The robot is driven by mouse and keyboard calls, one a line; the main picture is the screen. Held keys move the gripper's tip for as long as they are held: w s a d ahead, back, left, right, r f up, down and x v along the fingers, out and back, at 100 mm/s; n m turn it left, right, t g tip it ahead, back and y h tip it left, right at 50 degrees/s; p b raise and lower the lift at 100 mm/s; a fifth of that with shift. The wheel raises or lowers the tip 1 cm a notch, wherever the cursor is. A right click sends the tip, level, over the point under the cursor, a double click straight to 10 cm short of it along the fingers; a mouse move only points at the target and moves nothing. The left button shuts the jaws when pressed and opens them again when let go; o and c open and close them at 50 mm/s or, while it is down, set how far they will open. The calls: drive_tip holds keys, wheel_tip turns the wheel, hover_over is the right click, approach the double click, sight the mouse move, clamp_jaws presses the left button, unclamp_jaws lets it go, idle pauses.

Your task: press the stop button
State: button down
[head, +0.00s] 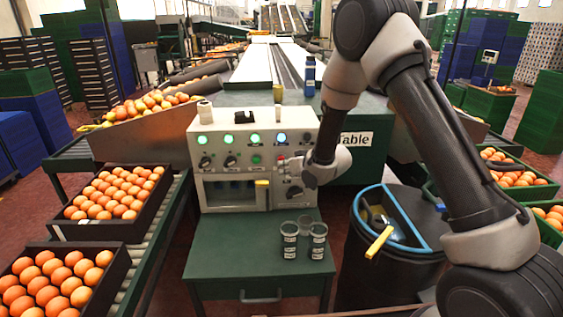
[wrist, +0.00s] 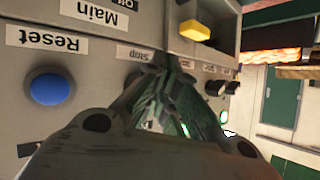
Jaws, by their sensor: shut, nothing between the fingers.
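The grey control panel (head: 222,150) stands on a green cabinet, with a row of lit green lamps and several knobs. In the wrist view, turned upside down, the "Stop" label (wrist: 138,54) is on the panel face. The button that goes with it is largely hidden behind my fingers. My gripper (wrist: 165,72) is shut and empty, its fingertips close to the panel beside that label; whether they touch cannot be told. In the head view my arm reaches the panel's right side and mostly hides the gripper. A blue button (wrist: 50,89) labelled "Reset" is to the left in the wrist view.
A yellow switch (wrist: 195,30) sticks out near the "Main" label. A dark bin (head: 385,270) stands to the right. Crates of oranges (head: 110,225) lie on the left rollers.

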drive_tip(key=shift+w, duration=0.55)
idle(0.7)
drive_tip(key=shift+s, duration=1)
drive_tip(key=s, duration=0.5)
idle(0.7)
